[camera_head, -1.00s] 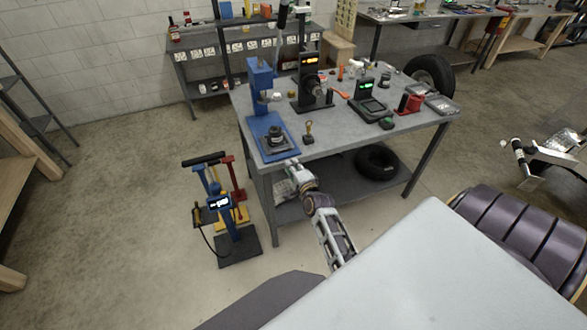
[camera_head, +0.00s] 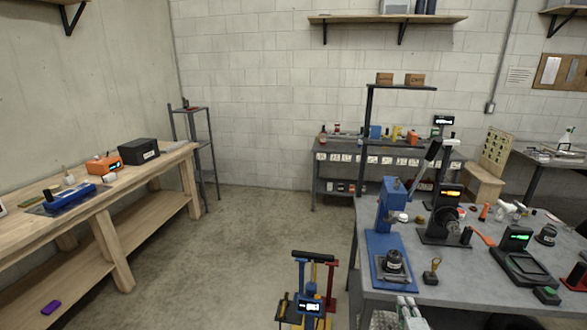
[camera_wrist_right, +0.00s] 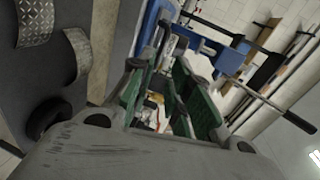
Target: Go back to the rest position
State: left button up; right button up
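My right gripper (camera_head: 405,304) shows only in part at the bottom edge of the head view, in front of the grey metal workbench (camera_head: 440,293). In the right wrist view its two green-padded fingers (camera_wrist_right: 160,84) stand apart. Nothing is clearly held between them, and background parts show through the gap. A blue arbor press (camera_head: 393,215) stands on the near left of the bench, beyond the gripper. It also shows behind the fingers in the right wrist view (camera_wrist_right: 205,45). My left gripper is not in view.
A blue and red floor stand (camera_head: 308,300) is left of the bench. A wooden bench (camera_head: 125,238) with an orange device (camera_head: 104,165) runs along the left wall. Bare concrete floor (camera_head: 250,225) lies between them. A shelved bench (camera_head: 345,150) stands at the back wall.

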jog(key=s+a+f+n+g+y, duration=0.1)
jog(key=s+a+f+n+g, duration=0.15)
jog(key=f+n, duration=0.55)
jog(key=s+a+f+n+g+y, duration=0.1)
jog(key=s+a+f+n+g, duration=0.2)
jog(key=f, duration=0.9)
jog(key=s+a+f+n+g+y, duration=0.1)
jog(key=s+a+f+n, duration=0.1)
jog(key=s+a+f, duration=0.3)
jog(key=s+a+f+n+g, duration=0.1)
jog(key=s+f+n, duration=0.15)
jog(key=f, duration=0.45)
jog(key=s+a+f+n+y, duration=0.1)
jog(key=s+a+f+n, duration=0.15)
jog(key=s+f, duration=0.25)
jog(key=s+a+f+n+g, duration=0.1)
jog(key=s+a+f+g, duration=0.1)
jog(key=s+f, duration=0.6)
jog(key=s+a+f+n+g, duration=0.1)
jog(key=s+f+n+g, duration=0.2)
jog(key=s, duration=0.8)
jog(key=s+d+f+g, duration=0.1)
jog(key=s+d+f, duration=0.1)
jog(key=s, duration=0.4)
jog(key=s+d+f, duration=0.2)
jog(key=s+d, duration=0.1)
jog(key=s, duration=0.3)
jog(key=shift+s+g, duration=0.3)
jog(key=shift+g, duration=0.05)
